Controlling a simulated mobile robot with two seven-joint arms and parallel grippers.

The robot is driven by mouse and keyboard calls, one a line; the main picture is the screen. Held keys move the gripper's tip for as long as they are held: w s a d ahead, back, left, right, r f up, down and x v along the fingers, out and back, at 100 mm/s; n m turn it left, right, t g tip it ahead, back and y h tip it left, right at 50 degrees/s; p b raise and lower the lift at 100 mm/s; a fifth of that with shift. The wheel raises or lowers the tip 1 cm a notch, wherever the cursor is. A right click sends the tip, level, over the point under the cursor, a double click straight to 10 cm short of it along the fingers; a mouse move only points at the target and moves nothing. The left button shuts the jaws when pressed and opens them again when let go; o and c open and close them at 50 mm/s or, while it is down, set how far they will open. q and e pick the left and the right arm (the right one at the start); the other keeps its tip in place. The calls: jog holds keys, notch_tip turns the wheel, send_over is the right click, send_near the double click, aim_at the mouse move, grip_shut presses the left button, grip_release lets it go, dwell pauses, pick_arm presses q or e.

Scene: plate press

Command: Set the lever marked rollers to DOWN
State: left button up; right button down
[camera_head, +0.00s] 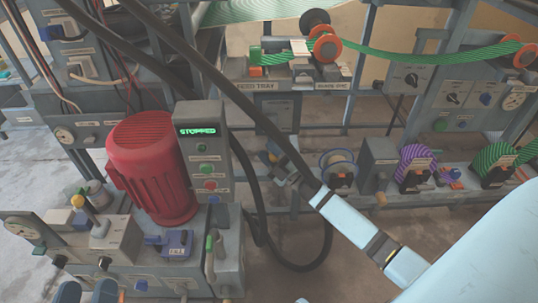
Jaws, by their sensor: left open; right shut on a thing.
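A lever with a green grip (211,248) stands at the right front of the machine. The labels are too small to read, so I cannot tell which lever is marked rollers. My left gripper (87,292) is open at the bottom left edge, partly cut off, below the left box. My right gripper (285,166) is at the end of the pale blue arm, right of the control box. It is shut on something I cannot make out.
A red motor (152,170) and a control box (204,155) showing STOPPED rise behind the levers. A blue tagged part (172,243) sits between them. Black hoses (262,215) hang on the right. Reels (416,166) and a panel line the back. Floor shows at lower middle.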

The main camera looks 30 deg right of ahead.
pick_arm(q)
notch_tip(320, 180, down, 6)
jog(key=g+b, duration=0.2)
jog(key=b, duration=0.1)
jog(key=shift+d+m, duration=0.2)
jog(key=shift+m, duration=0.1)
pick_arm(e)
jog(key=shift+w+d+f+n+y, duration=0.15)
jog(key=shift+f+n+y, duration=0.15)
jog(key=shift+f, duration=0.45)
jog(key=shift+w+d+f+n+y, duration=0.1)
jog(key=shift+w+f+n+y, duration=0.2)
jog(key=shift+f, duration=0.45)
jog(key=shift+w+d+f+n+y, duration=0.1)
jog(key=shift+f+n, duration=0.3)
jog(key=shift+f, duration=0.45)
jog(key=c, duration=0.8)
grip_release()
pick_arm(q)
jog(key=shift+f, duration=0.1)
jog(key=shift+t, duration=0.6)
jog(key=shift+w+r+p, duration=0.1)
jog(key=shift+r+p, duration=1.15)
jog(key=shift+r, duration=0.8)
pick_arm(e)
jog(key=v, duration=1.3)
jog(key=shift+s+f, duration=0.25)
jog(key=shift+f, duration=0.05)
